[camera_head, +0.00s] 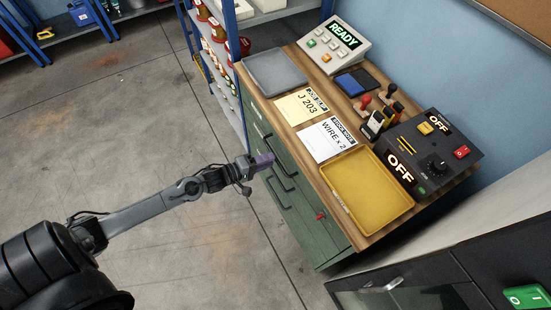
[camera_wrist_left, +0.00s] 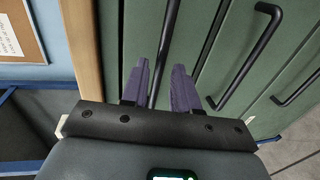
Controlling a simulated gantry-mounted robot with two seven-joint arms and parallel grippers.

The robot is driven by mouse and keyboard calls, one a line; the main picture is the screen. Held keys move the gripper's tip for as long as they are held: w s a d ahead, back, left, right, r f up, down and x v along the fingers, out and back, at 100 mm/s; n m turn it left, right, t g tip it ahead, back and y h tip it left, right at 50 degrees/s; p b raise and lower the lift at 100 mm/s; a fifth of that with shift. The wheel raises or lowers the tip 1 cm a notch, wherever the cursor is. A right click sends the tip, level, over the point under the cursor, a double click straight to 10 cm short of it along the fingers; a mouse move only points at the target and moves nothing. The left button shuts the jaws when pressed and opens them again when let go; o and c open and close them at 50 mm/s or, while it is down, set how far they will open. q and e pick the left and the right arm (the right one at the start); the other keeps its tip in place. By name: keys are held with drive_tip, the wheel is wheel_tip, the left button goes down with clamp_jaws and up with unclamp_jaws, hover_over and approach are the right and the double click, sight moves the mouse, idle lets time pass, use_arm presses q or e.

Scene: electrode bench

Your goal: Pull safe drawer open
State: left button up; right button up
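The green drawer cabinet (camera_head: 294,205) stands under the wooden bench top, and its drawer fronts look shut. Several black bar handles run along the fronts. My left gripper (camera_head: 262,161) is at the cabinet front, beside the handles, with purple fingers. In the left wrist view, the purple fingers (camera_wrist_left: 161,72) are apart, with one black handle (camera_wrist_left: 167,45) showing between them. I cannot tell whether they touch it. Two more handles, a middle one (camera_wrist_left: 246,62) and an outer one (camera_wrist_left: 297,90), are to the right. My right gripper is not in view.
On the bench top are a grey tray (camera_head: 275,72), a yellow tray (camera_head: 368,192), paper cards, stamps and a black control box (camera_head: 437,146). A red item (camera_head: 320,215) sits on the cabinet front. A blue-post shelf (camera_head: 238,62) stands behind. The floor at left is clear.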

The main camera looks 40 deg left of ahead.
use_arm(q)
drive_tip(key=shift+b+x, duration=0.35)
drive_tip(key=shift+x, duration=1.6)
clamp_jaws()
drive_tip(key=shift+s, duration=0.1)
